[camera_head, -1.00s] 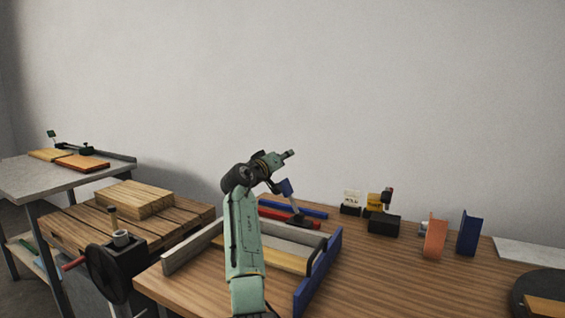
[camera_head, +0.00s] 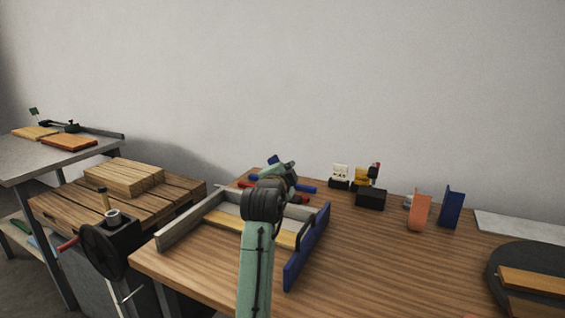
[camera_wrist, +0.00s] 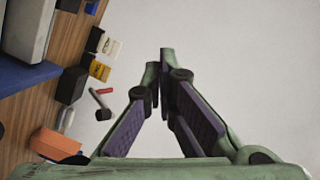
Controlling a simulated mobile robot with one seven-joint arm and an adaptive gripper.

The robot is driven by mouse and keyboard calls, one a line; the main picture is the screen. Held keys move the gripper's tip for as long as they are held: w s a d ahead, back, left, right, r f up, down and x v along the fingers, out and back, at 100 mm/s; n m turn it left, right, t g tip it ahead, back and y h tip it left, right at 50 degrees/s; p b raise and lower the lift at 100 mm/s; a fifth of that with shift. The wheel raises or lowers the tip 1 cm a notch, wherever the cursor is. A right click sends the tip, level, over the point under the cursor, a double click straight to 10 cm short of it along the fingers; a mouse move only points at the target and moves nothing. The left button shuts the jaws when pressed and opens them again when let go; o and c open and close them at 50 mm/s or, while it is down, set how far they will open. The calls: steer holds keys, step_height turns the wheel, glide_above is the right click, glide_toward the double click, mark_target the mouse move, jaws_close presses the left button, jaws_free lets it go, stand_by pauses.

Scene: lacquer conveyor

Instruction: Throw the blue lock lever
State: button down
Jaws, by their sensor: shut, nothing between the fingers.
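The blue lock lever's knob (camera_head: 272,160) shows in the head view just left of and behind the end of my arm. Its rod and foot are mostly hidden by my arm. My gripper (camera_head: 289,166) is seen from behind, close to the knob in the picture; whether they touch cannot be told. In the wrist view my gripper (camera_wrist: 161,60) is shut, with its fingertips together, empty and against the wall background. I cannot make out the lever surely in the wrist view.
Below my arm is a wooden-bed fixture with a blue rail (camera_head: 308,248) and grey rail (camera_head: 190,222). To the right stand a black block (camera_head: 371,199), an orange bracket (camera_head: 418,211) and a blue bracket (camera_head: 452,208). A hand-wheel (camera_head: 103,251) is at the left.

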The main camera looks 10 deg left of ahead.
steer(key=w+a+f+p, duration=0.2)
steer(key=w+p, duration=0.3)
steer(key=w, duration=0.5)
steer(key=shift+w+a+f, duration=0.25)
steer(key=shift+w+f, duration=0.05)
steer(key=shift+f, duration=0.15)
